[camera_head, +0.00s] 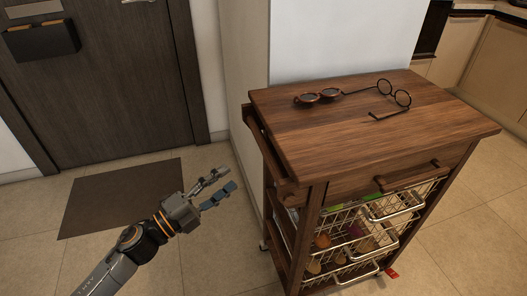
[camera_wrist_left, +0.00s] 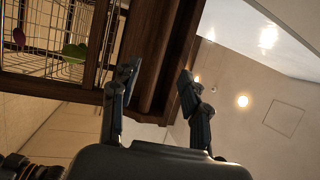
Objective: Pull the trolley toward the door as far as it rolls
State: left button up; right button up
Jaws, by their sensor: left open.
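The wooden trolley (camera_head: 390,120) stands at the right in the head view, beside a white wall. It has a flat top, a drawer with a handle and wire baskets below. A wooden side bar (camera_head: 262,146) runs along its left side. My left gripper (camera_head: 228,179) is open and empty, left of the trolley and lower than its top, with a gap to the side bar. In the left wrist view the open fingers (camera_wrist_left: 157,82) point at the trolley's dark wood, with a wire basket (camera_wrist_left: 50,35) at the left. My right gripper is not in view.
The dark door (camera_head: 110,85) is at the back left, with a brown mat (camera_head: 120,197) on the floor before it. Tiled floor (camera_head: 215,250) is clear between mat and trolley.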

aim_at(266, 150)
pick_arm(q)
jog(key=x, duration=1.2)
jog(key=shift+w+d+r, duration=0.2)
jog(key=shift+d, duration=0.1)
jog(key=shift+w+d, duration=0.25)
jog(key=shift+d, duration=0.05)
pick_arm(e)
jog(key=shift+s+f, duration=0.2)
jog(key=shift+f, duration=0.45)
pick_arm(q)
grip_shut()
